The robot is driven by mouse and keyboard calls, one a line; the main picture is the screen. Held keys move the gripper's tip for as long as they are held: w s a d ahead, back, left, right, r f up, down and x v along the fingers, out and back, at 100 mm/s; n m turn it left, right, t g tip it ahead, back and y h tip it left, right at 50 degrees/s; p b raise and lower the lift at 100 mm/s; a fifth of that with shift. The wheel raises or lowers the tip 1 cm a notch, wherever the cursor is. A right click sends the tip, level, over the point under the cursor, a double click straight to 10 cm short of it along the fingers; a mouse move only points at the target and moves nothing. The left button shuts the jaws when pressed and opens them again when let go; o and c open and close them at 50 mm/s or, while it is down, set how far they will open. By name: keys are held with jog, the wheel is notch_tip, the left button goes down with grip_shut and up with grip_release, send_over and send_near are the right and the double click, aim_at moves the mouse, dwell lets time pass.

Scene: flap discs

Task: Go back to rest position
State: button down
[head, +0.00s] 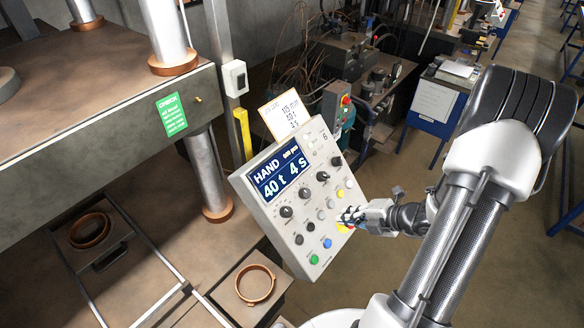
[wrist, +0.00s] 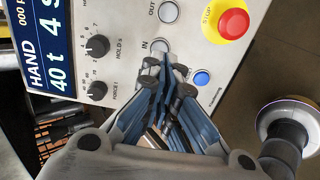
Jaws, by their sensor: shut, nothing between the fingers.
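My gripper (head: 350,215) is shut and empty, at the right side of the grey control panel (head: 262,225) in the head view. In the wrist view my gripper (wrist: 167,85) points at the panel face, its tips by the white IN button (wrist: 160,46) and left of the blue button (wrist: 201,78). I cannot tell whether the tips touch the panel. The panel's screen (head: 279,174) reads HAND, 40 t, 4 s. The red STOP button (wrist: 233,23) on its yellow base is clear in the wrist view; my gripper mostly hides it in the head view.
A press with steel columns (head: 204,170) and a green sign (head: 172,115) stands left of the panel. Copper-coloured rings (head: 255,285) lie on its lower bed. A note card (head: 284,114) stands atop the panel. A blue-framed stand (head: 434,105) is behind. Open floor lies behind my arm.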

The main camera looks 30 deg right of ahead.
jog(key=a+r+n+g+y+b, duration=0.2)
jog(key=a+n+g+b, duration=0.3)
jog(key=a+n+b, duration=1.15)
jog(key=s+a+f+n+h+b, duration=0.2)
jog(key=s+n+b, duration=0.4)
jog(key=n, duration=1)
jog(key=s+a+f+n+h+b, duration=0.2)
jog(key=s+a+n+b, duration=0.4)
jog(key=n, duration=1.1)
jog(key=shift+s+f+h, duration=0.3)
jog(key=shift+s+h, duration=0.05)
jog(key=shift+h, duration=0.55)
